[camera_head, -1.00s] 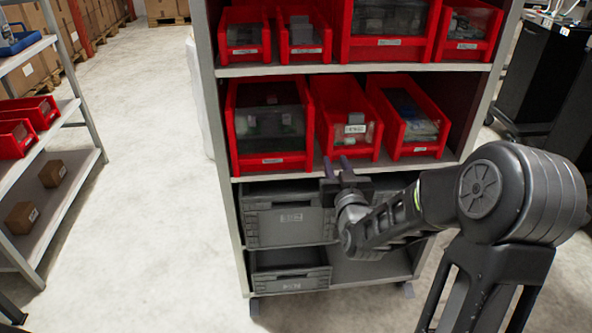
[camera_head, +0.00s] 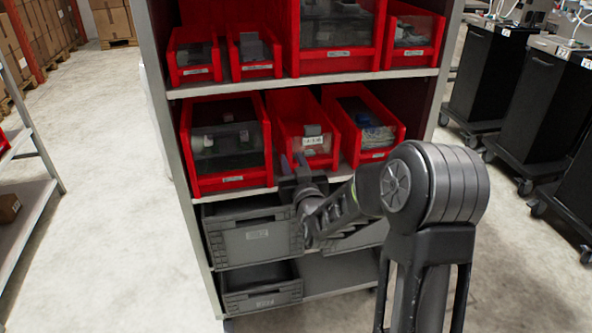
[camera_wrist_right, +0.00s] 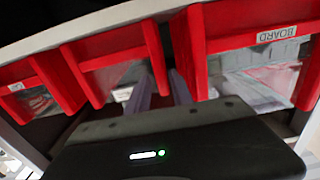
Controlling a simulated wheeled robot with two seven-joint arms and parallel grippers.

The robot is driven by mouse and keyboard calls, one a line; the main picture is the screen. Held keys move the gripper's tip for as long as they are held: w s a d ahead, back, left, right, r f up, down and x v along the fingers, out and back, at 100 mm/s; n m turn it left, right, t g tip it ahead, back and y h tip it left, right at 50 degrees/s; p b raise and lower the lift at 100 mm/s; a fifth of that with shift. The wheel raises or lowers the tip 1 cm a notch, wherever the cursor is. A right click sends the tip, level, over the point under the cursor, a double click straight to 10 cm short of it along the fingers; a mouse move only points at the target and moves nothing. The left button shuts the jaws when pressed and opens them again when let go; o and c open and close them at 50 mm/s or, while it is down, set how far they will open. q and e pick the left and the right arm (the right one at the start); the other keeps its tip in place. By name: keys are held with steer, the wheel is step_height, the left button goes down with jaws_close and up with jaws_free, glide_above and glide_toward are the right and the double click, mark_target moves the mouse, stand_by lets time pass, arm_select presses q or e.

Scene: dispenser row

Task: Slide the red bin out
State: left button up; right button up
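Several red bins stand on the shelf unit, in two rows. In the lower red row are a wide left bin (camera_head: 228,182), a narrower middle bin (camera_head: 314,163) with a white label, and a right bin (camera_head: 377,153). My left gripper is out of view.
Grey crates (camera_head: 252,236) sit on the shelves below the red bins. Black carts (camera_head: 500,80) stand at the right, and another shelf rack (camera_head: 25,205) is at the left edge. The floor between rack and shelf unit is clear.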

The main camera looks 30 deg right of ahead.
steer(key=shift+x, duration=1.1)
steer(key=shift+c, duration=0.6)
jaws_close()
